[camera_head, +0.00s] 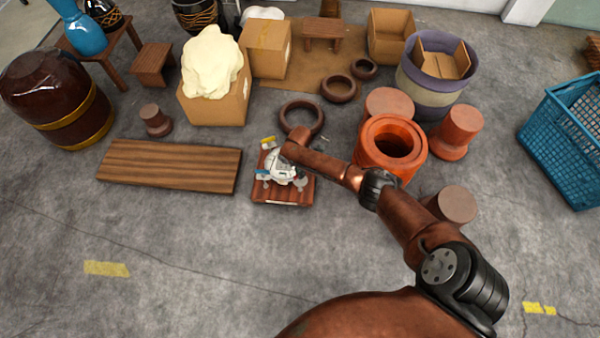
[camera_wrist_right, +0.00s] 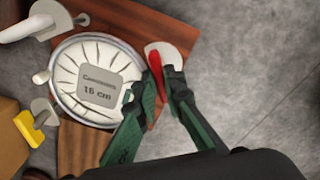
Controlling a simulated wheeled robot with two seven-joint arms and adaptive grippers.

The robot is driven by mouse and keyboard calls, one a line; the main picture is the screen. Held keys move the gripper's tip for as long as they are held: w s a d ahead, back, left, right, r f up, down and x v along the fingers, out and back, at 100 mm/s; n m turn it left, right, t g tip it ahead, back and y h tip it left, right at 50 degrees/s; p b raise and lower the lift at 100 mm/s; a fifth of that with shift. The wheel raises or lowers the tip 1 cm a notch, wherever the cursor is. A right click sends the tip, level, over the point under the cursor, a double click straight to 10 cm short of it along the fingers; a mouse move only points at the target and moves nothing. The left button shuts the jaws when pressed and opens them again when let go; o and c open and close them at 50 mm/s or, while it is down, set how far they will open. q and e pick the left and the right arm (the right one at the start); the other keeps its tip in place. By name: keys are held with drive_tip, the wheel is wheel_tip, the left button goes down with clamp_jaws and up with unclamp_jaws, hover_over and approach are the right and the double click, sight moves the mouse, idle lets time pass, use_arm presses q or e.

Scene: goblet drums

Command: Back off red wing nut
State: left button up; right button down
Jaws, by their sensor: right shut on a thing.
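In the right wrist view, the red wing nut (camera_wrist_right: 155,75) stands at the right edge of a round, pale drum head (camera_wrist_right: 72,71) with a metal rim. A grey label on the head ends in "16 cm". My right gripper (camera_wrist_right: 163,80) is shut on the red wing nut, with one dark green finger on each side. A white wing nut (camera_wrist_right: 28,27) is at the upper left and a yellow one (camera_wrist_right: 29,129) at the lower left. In the head view, the drum (camera_head: 281,168) sits on a small wooden board (camera_head: 283,196), partly covered by my right arm. My left gripper is not in view.
A wooden plank (camera_head: 170,165) lies left of the board. An orange-red hollow cylinder (camera_head: 370,150) stands to the right, near my right arm. A dark ring (camera_head: 301,118) lies behind the board. A blue crate (camera_head: 565,140) is far right.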

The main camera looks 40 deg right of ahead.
drive_tip(key=shift+a, duration=0.1)
drive_tip(key=c, duration=2)
unclamp_jaws()
wheel_tip(320, 180, up, 12)
drive_tip(key=shift+f, duration=0.1)
